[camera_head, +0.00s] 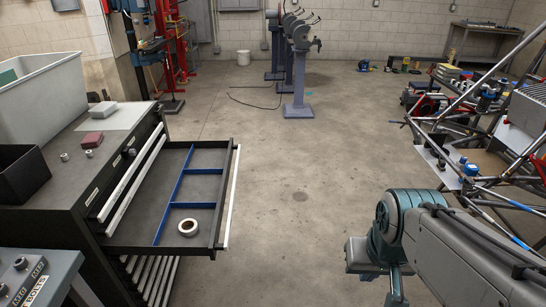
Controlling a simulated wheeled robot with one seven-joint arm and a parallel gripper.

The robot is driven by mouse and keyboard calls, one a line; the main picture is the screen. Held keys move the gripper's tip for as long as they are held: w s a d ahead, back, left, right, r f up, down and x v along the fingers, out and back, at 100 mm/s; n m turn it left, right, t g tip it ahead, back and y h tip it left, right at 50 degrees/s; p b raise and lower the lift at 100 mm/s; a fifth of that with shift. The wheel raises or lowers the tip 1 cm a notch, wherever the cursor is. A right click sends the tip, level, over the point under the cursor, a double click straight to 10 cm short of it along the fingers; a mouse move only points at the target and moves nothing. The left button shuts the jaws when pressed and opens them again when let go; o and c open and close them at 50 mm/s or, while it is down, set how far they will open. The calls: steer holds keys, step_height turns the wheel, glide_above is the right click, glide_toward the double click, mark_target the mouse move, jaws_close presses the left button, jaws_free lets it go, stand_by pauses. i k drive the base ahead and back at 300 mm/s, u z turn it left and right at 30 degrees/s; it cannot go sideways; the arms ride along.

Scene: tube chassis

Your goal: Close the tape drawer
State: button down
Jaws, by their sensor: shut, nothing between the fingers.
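The tape drawer (186,157) is pulled out from the dark cabinet (62,170) on the left, toward the right. It is a black tray with blue dividers and a light strip (231,198) along its front edge. A white roll of tape (188,227) lies flat in its near compartment. My arm (405,220) is at the lower right, well apart from the drawer. Its lower part runs off the bottom edge, and my gripper's fingers do not show.
A grey bin (45,95), a black box (20,174) and small parts stand on the cabinet. Bare floor (300,190) lies between the drawer and my arm. A tube chassis (480,150) stands at the right. A pedestal grinder (299,70) stands farther back.

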mark_target(185, 180)
steer(key=u, duration=0.3)
steer(key=i, duration=1.5)
steer(key=u, duration=0.55)
